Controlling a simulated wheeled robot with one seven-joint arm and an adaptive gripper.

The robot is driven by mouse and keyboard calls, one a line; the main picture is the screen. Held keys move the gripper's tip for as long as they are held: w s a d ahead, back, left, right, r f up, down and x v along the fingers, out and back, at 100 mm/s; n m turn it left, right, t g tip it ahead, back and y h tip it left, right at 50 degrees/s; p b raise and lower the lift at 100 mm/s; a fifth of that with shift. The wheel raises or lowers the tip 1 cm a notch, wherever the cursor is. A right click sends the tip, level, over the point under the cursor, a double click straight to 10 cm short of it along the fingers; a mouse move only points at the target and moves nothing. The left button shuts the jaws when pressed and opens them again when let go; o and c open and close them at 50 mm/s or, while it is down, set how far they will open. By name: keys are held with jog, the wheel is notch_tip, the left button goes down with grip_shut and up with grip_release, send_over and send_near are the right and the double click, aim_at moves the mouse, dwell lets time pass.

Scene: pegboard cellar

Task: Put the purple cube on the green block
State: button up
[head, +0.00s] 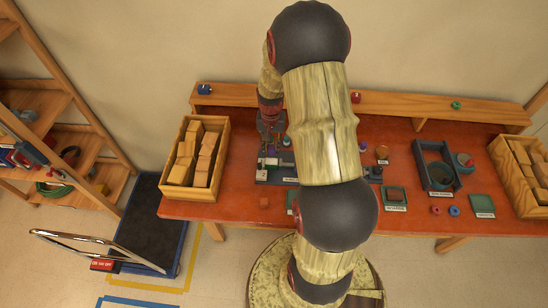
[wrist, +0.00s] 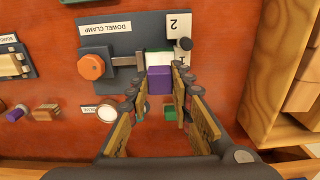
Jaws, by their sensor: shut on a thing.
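The purple cube (wrist: 159,80) is between my gripper's fingertips (wrist: 159,88) in the wrist view, and my gripper is shut on it. Just beyond the cube, a green block with a pale face (wrist: 158,55) shows at the dowel clamp (wrist: 120,35), partly hidden by the cube. I cannot tell whether the cube touches the block. In the head view my gripper (head: 270,128) points down over the back of the clamp (head: 262,179), and the cube is too small to make out clearly.
A wooden bin of blocks (head: 164,185) stands close to the left of my gripper in the head view. The clamp has an orange knob (wrist: 91,67). A small green thing (wrist: 170,112) lies near the fingers. A wooden shelf (head: 235,94) runs along the back.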

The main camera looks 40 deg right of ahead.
aim_at(272, 161)
jog(key=shift+a+f+b, duration=0.1)
jog(key=shift+f+b, duration=1.55)
jog(key=shift+f, duration=1)
jog(key=shift+s+f, duration=0.1)
jog(key=shift+f, duration=0.15)
jog(key=o, duration=0.9)
jog(key=o, duration=0.4)
jog(key=shift+r+p, duration=2)
jog(key=shift+r, duration=1.05)
